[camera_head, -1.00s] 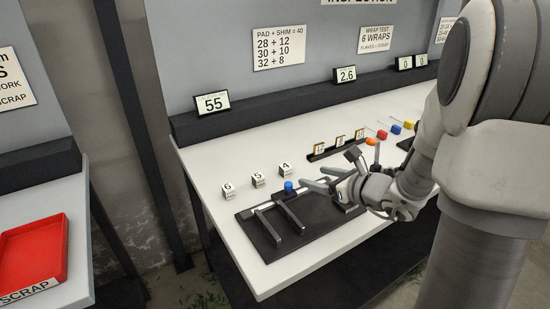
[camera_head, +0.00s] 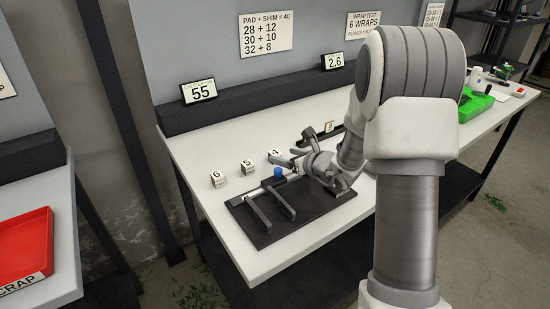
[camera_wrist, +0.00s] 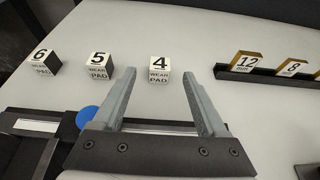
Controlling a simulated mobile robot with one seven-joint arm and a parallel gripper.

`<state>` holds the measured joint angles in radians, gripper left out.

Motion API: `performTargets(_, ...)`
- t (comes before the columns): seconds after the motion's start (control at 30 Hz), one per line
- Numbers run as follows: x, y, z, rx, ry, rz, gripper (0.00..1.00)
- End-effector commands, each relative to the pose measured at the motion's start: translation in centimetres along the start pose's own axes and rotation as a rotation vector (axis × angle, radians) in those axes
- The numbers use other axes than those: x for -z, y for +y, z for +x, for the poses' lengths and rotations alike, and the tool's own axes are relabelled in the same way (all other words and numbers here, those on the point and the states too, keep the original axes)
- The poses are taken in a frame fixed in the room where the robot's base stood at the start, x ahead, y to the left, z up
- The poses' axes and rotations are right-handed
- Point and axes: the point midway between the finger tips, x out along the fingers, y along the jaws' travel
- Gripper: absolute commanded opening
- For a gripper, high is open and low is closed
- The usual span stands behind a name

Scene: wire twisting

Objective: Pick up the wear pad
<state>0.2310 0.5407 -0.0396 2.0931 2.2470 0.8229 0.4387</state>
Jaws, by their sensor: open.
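Three small white wear pads stand in a row on the white table: pad 6 (camera_head: 218,179), pad 5 (camera_head: 247,166) and pad 4 (camera_head: 274,156). In the wrist view, pad 6 (camera_wrist: 40,62) is at the far left, pad 5 (camera_wrist: 99,65) is just left of my left finger, and pad 4 (camera_wrist: 160,69) shows between the two fingers, beyond them. My gripper (camera_wrist: 161,88) is open and empty. In the head view my gripper (camera_head: 284,168) is close to pad 4, over the back of the black fixture.
The black fixture plate (camera_head: 262,238) with two grey bars and a blue knob (camera_head: 278,173) lies below and left of my gripper. A dark rack with shims, including a 12 mm one (camera_wrist: 247,62), stands right of pad 4. A red scrap tray (camera_head: 22,246) is far left.

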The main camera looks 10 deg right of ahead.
Motion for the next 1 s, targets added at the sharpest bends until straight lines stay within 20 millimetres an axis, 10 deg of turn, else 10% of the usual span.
performTargets(0.6, -0.1, 0.0, 4.8, -0.001, 0.0, -0.001, 0.73)
performTargets(1.0, -0.1, 0.0, 4.7, -0.001, 0.0, -0.001, 0.01)
